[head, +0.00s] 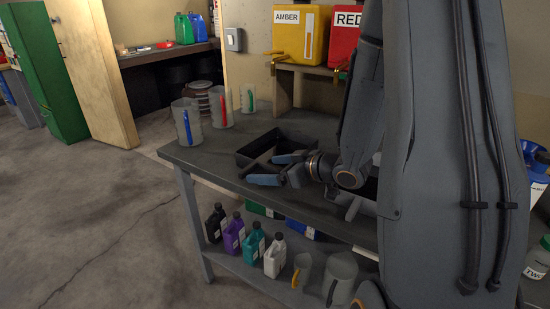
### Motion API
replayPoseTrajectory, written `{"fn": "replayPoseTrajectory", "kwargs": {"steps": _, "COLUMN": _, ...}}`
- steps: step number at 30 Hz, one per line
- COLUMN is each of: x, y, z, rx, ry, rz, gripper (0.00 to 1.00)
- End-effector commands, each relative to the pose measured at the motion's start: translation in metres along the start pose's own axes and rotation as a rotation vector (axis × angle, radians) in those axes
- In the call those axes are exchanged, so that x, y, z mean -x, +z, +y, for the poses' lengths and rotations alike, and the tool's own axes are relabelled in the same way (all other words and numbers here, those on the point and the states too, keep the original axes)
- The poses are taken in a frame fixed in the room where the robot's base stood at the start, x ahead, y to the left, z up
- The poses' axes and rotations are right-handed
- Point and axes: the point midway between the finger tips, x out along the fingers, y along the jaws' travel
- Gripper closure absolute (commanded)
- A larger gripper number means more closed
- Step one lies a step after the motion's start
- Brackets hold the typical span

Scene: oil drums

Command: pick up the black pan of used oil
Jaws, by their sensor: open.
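The black pan (262,143), a low square tray, sits flat on the dark workbench (205,157). Its inside looks dark, and I cannot make out the oil. My gripper (274,169) is at the near side of the pan, with its two blue-tipped fingers spread apart and nothing between them. One finger overlaps the pan's near edge in the picture; the other is nearer the bench's front edge. I cannot tell whether a finger touches the pan. The gripper and wrist hide part of the pan's near right side.
Clear jugs with blue (187,122), red (221,107) and green (248,98) handles stand left of the pan. Several bottles (234,236) and jugs fill the lower shelf. Floor at left is open.

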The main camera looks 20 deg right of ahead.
Motion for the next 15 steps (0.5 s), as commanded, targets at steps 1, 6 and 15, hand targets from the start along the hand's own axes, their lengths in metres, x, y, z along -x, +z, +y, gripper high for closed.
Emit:
{"fn": "replayPoseTrajectory", "kwargs": {"steps": 1, "x": -0.004, "y": 0.001, "z": -0.001, "rx": 0.001, "ry": -0.004, "rz": 0.002, "gripper": 0.16}}
{"fn": "replayPoseTrajectory", "kwargs": {"steps": 6, "x": -0.021, "y": 0.000, "z": -0.003, "rx": 0.001, "ry": -0.007, "rz": 0.002, "gripper": 0.16}}
{"fn": "replayPoseTrajectory", "kwargs": {"steps": 15, "x": -0.055, "y": -0.001, "z": -0.009, "rx": 0.000, "ry": -0.007, "rz": 0.000, "gripper": 0.16}}
